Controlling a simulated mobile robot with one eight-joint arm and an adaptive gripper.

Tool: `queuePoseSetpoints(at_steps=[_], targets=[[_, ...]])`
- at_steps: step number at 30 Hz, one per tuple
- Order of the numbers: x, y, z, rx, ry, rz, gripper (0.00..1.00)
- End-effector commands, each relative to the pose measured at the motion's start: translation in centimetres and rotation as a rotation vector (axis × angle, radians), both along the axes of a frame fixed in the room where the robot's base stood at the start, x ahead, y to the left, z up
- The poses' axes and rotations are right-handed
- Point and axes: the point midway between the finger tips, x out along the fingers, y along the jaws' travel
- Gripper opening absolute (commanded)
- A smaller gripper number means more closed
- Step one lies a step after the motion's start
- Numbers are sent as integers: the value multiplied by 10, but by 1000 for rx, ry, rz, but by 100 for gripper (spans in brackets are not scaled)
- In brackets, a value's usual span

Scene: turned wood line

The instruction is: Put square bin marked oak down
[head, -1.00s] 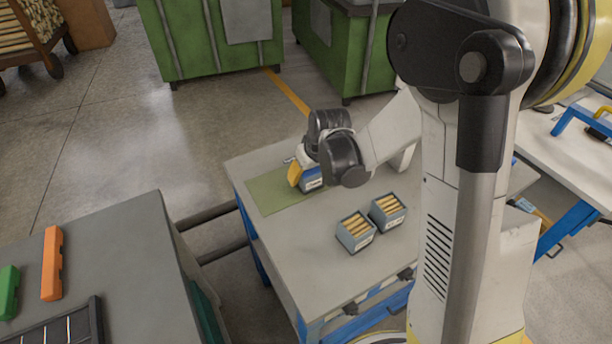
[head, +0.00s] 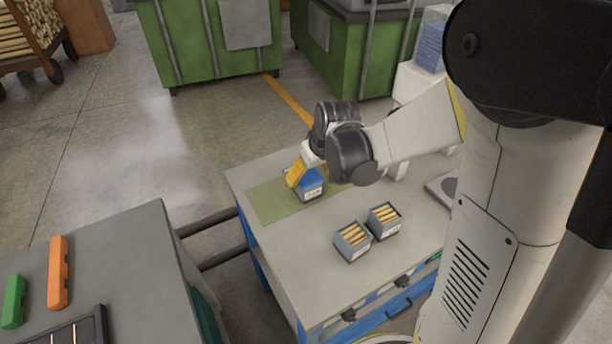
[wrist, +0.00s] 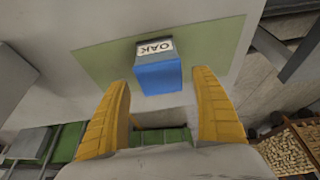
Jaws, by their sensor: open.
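The square bin marked oak (head: 312,190) stands upright on the green mat (head: 264,197) on the workbench. In the wrist view the bin (wrist: 158,76) shows a blue surface and a white label reading OAK, with the green mat (wrist: 105,62) around it. My gripper (head: 298,172) is at the bin's upper left side in the head view. In the wrist view its yellow fingers (wrist: 162,105) are spread wide, with gaps between them and the bin. The bin's far side is hidden.
Two grey bins with wooden pieces, the left one (head: 352,241) and the right one (head: 384,219), stand on the workbench (head: 300,258) near its front. A grey table (head: 135,262) with orange and green blocks is at the left. Green cabinets stand behind.

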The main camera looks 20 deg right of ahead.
Motion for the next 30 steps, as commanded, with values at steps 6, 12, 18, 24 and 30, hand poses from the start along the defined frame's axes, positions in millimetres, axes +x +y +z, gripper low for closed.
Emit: queuePoseSetpoints(at_steps=[6,12,18,24,30], targets=[[-14,-3,37,0,0,0,76],[-27,-3,56,-1,-10,-10,76],[-75,3,104,-3,-71,-65,76],[-137,6,139,5,-150,-134,76],[-178,7,147,17,-208,-180,76]])
